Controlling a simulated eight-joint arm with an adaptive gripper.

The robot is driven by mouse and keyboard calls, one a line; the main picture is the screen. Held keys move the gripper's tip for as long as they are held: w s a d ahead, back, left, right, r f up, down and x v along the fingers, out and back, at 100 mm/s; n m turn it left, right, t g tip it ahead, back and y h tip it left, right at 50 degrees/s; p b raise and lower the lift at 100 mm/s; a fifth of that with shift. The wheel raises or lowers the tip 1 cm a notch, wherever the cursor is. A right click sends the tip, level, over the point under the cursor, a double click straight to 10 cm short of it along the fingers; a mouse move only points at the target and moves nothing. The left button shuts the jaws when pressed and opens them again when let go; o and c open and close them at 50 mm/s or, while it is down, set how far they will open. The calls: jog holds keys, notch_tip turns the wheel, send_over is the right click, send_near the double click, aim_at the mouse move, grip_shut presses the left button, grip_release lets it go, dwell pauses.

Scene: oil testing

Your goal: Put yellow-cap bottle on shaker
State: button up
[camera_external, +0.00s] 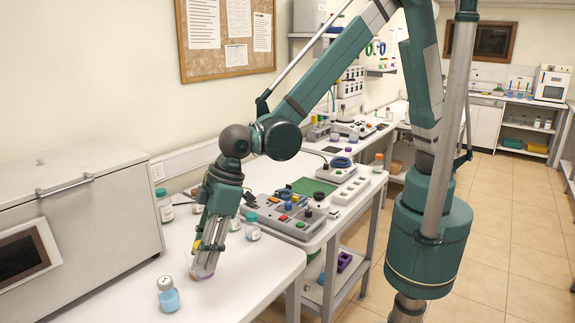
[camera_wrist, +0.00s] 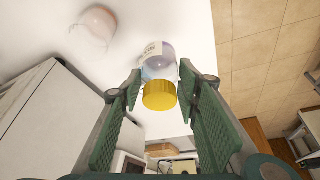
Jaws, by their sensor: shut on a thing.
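The yellow-cap bottle (camera_wrist: 160,78) is between the two green finger pads of my gripper (camera_wrist: 160,100) in the wrist view. Its yellow cap faces the camera and its clear, labelled body with pale violet contents points away. In the external view my gripper (camera_external: 203,262) points down over the near white table, shut on the bottle (camera_external: 202,272), which is low at the tabletop; I cannot tell whether it touches. A grey console with coloured buttons (camera_external: 290,218) stands on the adjoining table. I cannot tell for sure which device is the shaker.
A blue-filled bottle (camera_external: 168,296) stands in front of my gripper. Several teal-capped bottles, one at the right (camera_external: 252,227), stand behind it. A large grey cabinet (camera_external: 75,205) borders the left. A clear vessel with an orange part (camera_wrist: 95,27) shows in the wrist view.

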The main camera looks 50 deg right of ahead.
aim_at(207, 273)
jog(key=shift+s+a+f+b, duration=0.15)
jog(key=shift+f+b, duration=0.25)
jog(key=shift+f, duration=0.6)
jog(key=shift+s+d+f+b, duration=0.15)
jog(key=shift+f+b, duration=0.3)
jog(key=shift+f, duration=0.55)
jog(key=shift+s+a+f+b, duration=0.1)
jog(key=shift+s+f+b, duration=0.25)
jog(key=shift+f, duration=0.65)
jog(key=shift+w, duration=0.1)
jog(key=shift+f+b, duration=0.85)
jog(key=shift+f, duration=1.05)
jog(key=shift+f, duration=0.15)
jog(key=o, duration=1)
